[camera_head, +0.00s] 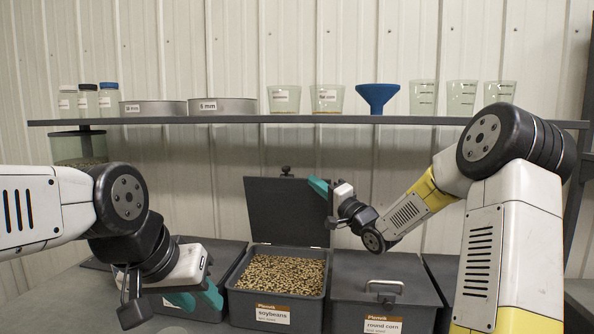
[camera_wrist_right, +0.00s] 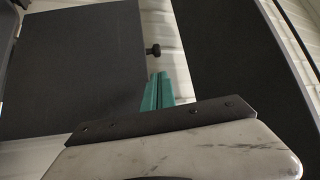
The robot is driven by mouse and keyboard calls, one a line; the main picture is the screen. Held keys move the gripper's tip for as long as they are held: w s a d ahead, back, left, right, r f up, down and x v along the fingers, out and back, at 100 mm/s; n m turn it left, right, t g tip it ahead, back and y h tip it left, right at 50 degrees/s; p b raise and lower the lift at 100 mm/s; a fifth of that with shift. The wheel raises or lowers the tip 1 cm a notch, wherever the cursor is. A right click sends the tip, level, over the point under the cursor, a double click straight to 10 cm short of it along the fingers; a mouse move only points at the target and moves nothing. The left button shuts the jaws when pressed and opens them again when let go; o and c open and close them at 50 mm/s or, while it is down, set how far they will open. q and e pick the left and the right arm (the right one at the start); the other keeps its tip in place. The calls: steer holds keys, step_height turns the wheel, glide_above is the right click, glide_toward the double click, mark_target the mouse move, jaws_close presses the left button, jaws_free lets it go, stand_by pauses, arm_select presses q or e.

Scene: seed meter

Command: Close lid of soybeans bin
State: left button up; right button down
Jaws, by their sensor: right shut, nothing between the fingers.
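The soybeans bin (camera_head: 276,311) stands in the middle of the counter, full of tan beans (camera_head: 285,273), with a label on its front. Its dark lid (camera_head: 280,212) stands open, upright at the back of the bin, with a black knob (camera_head: 286,170) at its top edge. In the right wrist view the lid (camera_wrist_right: 75,65) fills the left side and the knob (camera_wrist_right: 153,50) shows beyond the fingers. My right gripper (camera_head: 318,187) is shut and empty, at the lid's upper right edge; whether it touches cannot be told. My left gripper (camera_head: 196,301) is low, in front of the bin at the left.
The closed round corn bin (camera_head: 383,292) with a metal handle stands to the right. Another closed bin (camera_head: 222,257) is to the left, partly behind my left arm. A shelf (camera_head: 300,120) above carries jars, sieves, beakers and a blue funnel (camera_head: 377,97).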

mark_target(296, 185)
steer(key=x, duration=1)
steer(key=shift+r, duration=0.15)
steer(key=shift+s, duration=0.1)
